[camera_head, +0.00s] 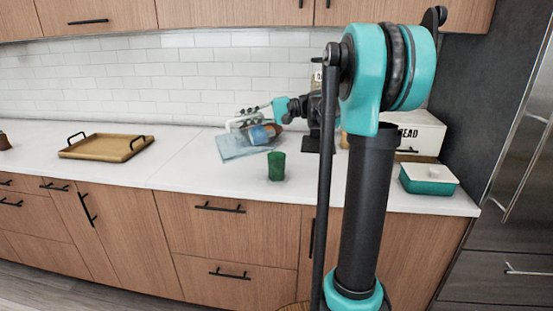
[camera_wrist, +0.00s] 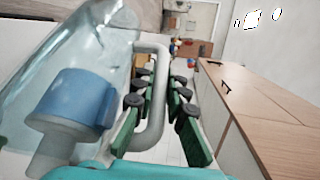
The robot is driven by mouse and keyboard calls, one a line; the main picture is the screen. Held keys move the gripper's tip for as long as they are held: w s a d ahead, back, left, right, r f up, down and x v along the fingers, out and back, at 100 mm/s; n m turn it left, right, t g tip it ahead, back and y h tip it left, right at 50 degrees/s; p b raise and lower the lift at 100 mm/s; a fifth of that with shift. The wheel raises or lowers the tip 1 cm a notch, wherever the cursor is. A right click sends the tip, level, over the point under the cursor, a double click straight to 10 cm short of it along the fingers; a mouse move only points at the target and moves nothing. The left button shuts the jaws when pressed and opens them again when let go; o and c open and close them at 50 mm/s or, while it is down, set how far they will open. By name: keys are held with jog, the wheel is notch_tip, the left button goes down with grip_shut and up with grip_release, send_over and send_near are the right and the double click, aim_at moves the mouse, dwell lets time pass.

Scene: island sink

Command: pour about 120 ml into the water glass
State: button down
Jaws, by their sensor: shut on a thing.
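A green glass (camera_head: 276,166) stands upright on the white counter near its front edge. I take it to be the water glass. A clear bluish pitcher (camera_head: 236,146) with a blue part inside or on it is to the left of and behind the glass in the head view. It looks strongly tilted. My gripper (camera_head: 247,122) is shut on the pitcher's pale handle, which shows between the fingers in the wrist view (camera_wrist: 160,95). The pitcher body (camera_wrist: 85,60) fills the left of that view. I cannot see any stream or the inside of the glass.
A wooden tray (camera_head: 105,147) with black handles lies at the left. A teal dish (camera_head: 428,179) with a white lid and a white bread box (camera_head: 420,134) stand at the right. A dark appliance (camera_head: 319,140) stands behind my arm. The counter between tray and pitcher is clear.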

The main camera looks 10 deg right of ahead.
aim_at(231, 132)
dwell(0.3)
jog(key=a+f+h, duration=0.1)
jog(key=s+a+f+h, duration=0.1)
jog(key=a, duration=0.1)
jog(key=a+f+n+h, duration=0.1)
jog(key=a, duration=0.1)
jog(key=shift+s+f, duration=0.2)
jog(key=shift+f, duration=0.05)
jog(key=shift+a+f+h, duration=0.3)
jog(key=shift+f+h, duration=0.2)
jog(key=shift+f, duration=0.15)
dwell(1.1)
